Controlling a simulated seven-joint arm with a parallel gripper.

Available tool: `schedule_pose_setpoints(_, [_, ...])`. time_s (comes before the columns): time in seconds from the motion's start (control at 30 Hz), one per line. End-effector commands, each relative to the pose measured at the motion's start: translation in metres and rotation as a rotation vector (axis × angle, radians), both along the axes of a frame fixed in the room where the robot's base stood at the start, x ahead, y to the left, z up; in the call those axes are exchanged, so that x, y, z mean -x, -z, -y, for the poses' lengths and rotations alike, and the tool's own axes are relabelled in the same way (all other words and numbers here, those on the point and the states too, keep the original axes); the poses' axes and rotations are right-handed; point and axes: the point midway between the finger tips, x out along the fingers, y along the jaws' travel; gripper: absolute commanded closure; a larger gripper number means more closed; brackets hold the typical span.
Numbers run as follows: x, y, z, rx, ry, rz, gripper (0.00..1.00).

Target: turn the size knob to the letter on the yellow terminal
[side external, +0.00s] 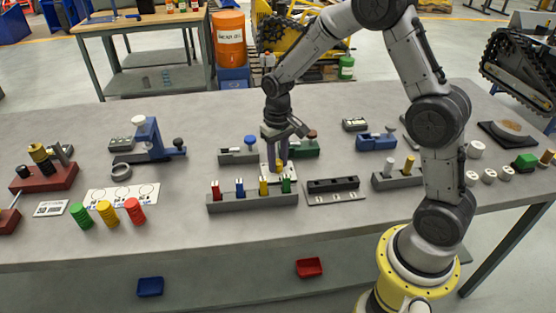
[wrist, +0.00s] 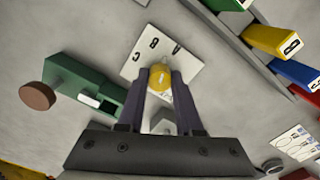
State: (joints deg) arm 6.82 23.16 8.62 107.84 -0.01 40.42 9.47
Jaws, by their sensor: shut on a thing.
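The size knob (wrist: 159,76) is yellow with a pale mark on top, and my gripper (wrist: 161,92) is shut on it. The knob stands on a white plate (wrist: 187,58) with the letters A, B and C. I cannot tell for sure which letter the mark faces. In the side view my gripper (side external: 280,158) reaches down onto the yellow knob (side external: 281,166). The yellow terminal (wrist: 272,40) carries a dark letter on its end that looks like B. It stands in the grey rail (side external: 252,203) between the blue and green terminals (side external: 286,184).
A green block with a brown knob (wrist: 38,95) lies close left of my gripper in the wrist view. The blue terminal (side external: 239,187) and red terminal (side external: 216,189) share the rail. A blue clamp (side external: 148,140) stands further left.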

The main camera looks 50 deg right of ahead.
Motion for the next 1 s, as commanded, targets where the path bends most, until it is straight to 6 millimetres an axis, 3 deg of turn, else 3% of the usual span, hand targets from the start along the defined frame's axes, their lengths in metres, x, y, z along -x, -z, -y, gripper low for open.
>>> schedule_pose_setpoints(0.5, [-0.0006,-0.0012,0.0002,0.001,-0.379,0.003,1.00])
schedule_pose_setpoints(1.0, [-0.0007,-0.0016,0.0002,0.001,-0.483,0.003,1.00])
